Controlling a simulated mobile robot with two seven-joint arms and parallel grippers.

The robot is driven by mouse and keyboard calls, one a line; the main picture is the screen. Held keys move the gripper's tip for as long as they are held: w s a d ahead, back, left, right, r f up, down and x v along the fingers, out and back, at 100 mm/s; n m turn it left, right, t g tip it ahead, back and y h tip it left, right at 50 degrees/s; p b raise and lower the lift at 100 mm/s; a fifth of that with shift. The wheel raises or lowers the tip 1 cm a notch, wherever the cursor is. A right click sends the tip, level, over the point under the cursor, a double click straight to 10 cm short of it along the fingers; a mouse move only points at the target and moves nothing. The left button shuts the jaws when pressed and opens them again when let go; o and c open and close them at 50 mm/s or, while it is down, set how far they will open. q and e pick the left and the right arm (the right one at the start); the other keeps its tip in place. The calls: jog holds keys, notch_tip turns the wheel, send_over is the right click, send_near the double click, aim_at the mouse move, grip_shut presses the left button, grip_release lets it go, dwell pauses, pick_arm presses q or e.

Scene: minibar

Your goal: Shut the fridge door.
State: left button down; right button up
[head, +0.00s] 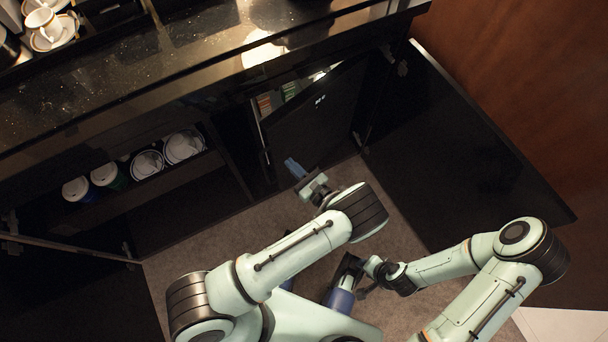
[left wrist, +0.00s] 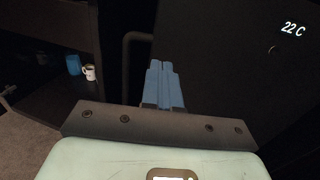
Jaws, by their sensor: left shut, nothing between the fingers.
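The fridge door (head: 318,118) is a dark panel standing partly open inside the cabinet, with stocked shelves (head: 272,100) showing behind its upper left edge. In the left wrist view the door (left wrist: 225,75) fills the right side and carries a lit "22 C" display (left wrist: 293,29). My left gripper (head: 292,165) is shut and empty, its blue fingers just in front of the door's lower left part. The fingers (left wrist: 163,68) also show in the wrist view; I cannot tell if they touch the door. My right gripper (head: 366,284) hangs low near my base, its fingers unclear.
A large dark cabinet door (head: 465,150) stands open at the right. The black countertop (head: 150,75) runs above. Carpet (head: 200,245) lies in front. A mug (left wrist: 90,72) shows in the wrist view.

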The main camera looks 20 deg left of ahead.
aim_at(274, 147)
pick_arm(q)
jog(key=x, duration=0.6)
pick_arm(e)
jog(key=shift+w+d+f, duration=0.2)
jog(key=shift+w+f, duration=0.1)
jog(key=shift+w, duration=0.1)
pick_arm(q)
jog(key=shift+a, duration=0.1)
